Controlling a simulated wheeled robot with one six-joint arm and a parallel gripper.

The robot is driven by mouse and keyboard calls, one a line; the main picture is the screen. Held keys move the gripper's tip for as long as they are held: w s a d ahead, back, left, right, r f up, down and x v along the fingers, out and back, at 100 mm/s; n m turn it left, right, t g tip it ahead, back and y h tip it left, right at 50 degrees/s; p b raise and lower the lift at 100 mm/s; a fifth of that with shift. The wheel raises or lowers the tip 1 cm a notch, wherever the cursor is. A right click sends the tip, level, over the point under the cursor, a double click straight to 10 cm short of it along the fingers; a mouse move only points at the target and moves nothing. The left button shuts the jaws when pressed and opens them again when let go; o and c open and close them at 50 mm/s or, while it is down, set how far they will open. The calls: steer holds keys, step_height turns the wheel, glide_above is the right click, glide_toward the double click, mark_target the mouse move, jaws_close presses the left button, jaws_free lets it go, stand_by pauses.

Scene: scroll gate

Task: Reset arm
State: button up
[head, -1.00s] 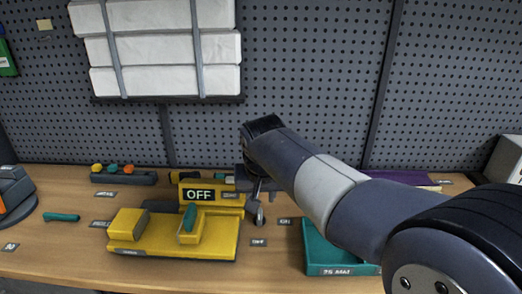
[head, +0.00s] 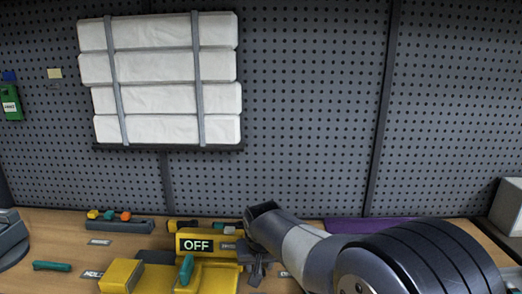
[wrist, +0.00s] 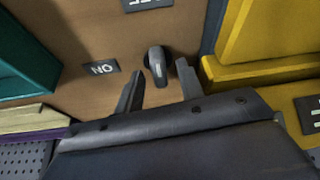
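My gripper (wrist: 160,88) shows in the wrist view with its two fingers apart. A small dark rounded piece with a light mark (wrist: 157,62) shows just beyond the fingertips, and I cannot tell whether it touches them. In the head view my gripper (head: 257,270) is beside the right end of the yellow machine with the OFF sign (head: 196,245), partly hidden by my arm. The yellow machine has a teal lever (head: 185,270) standing on it.
White blocks (head: 165,68) are strapped to the pegboard (head: 310,110). A tray with coloured knobs (head: 120,226) and a teal handle (head: 52,266) lie on the left of the bench. A teal block (wrist: 22,62) and a yellow body (wrist: 265,40) flank the gripper in the wrist view.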

stand_by(0.3)
steer(key=shift+s+r+m, duration=0.1)
steer(key=shift+r+m, duration=0.2)
steer(key=a+v, duration=0.1)
steer(key=v, duration=0.9)
steer(key=x, duration=0.7)
steer(key=d+x, duration=0.1)
steer(key=x, duration=0.3)
steer(key=shift+s+d+r+n, duration=0.1)
steer(key=shift+r+n, duration=0.05)
steer(key=shift+n, duration=0.45)
steer(key=shift+d+n+g+y+b, duration=0.1)
steer(key=shift+n+g+y+b, duration=0.5)
steer(key=shift+n, duration=1.5)
steer(key=shift+n+y+b, duration=0.3)
steer(key=shift+n+y, duration=0.2)
steer(key=shift+n, duration=0.2)
